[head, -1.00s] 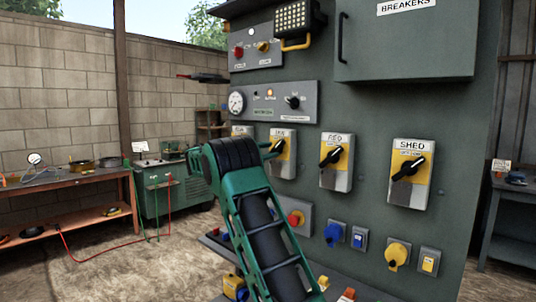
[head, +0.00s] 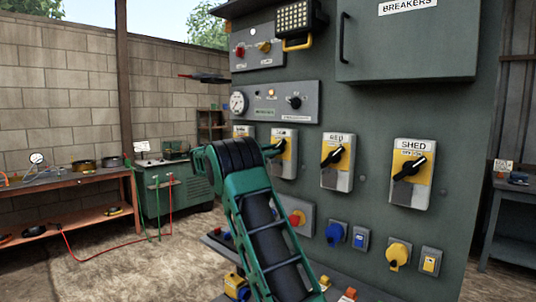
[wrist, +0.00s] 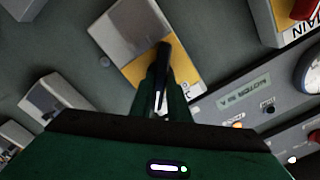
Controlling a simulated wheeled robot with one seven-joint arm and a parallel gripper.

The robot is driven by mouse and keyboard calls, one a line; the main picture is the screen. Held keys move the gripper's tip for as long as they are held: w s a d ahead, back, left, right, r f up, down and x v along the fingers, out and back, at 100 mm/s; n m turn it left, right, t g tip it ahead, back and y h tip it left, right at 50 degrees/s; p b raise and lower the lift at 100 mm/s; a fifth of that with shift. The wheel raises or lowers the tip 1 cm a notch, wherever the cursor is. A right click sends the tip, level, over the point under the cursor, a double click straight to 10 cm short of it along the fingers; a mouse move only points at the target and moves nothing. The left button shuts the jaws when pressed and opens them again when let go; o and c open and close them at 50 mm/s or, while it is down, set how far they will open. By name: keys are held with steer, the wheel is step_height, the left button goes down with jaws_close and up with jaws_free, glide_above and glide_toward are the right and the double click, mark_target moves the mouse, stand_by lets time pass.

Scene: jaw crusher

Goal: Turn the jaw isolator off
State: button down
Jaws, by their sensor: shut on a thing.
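The jaw isolator (head: 287,165) is a grey box with a yellow plate and black rotary handle, second from the left in the isolator row on the green panel. Its small label is hard to read. In the wrist view the isolator (wrist: 138,32) shows ahead, turned in the picture. My gripper (wrist: 164,92) is shut on its black handle (wrist: 162,62), one finger on each side. The handle lies at an angle to the box's edges. In the head view my gripper (head: 272,150) reaches the handle from the left, partly hidden by my arm.
The main isolator (wrist: 295,20) is beside the jaw one. A gauge panel (head: 275,102) sits above; sockets and a red knob (head: 297,217) are below. A workbench (head: 70,185) stands far left.

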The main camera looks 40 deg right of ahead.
steer(key=n, duration=0.4)
steer(key=shift+d+r, duration=0.15)
steer(key=shift+r, duration=0.05)
steer(key=n, duration=1.3)
steer(key=shift+w, duration=0.4)
steer(key=shift+f+n, duration=0.1)
steer(key=shift+n, duration=0.4)
steer(key=c, duration=1.7)
jaws_free()
steer(key=shift+w, duration=0.1)
steer(key=shift+f, duration=0.1)
steer(key=a, duration=0.7)
steer(key=s+a, duration=0.1)
steer(key=a, duration=0.3)
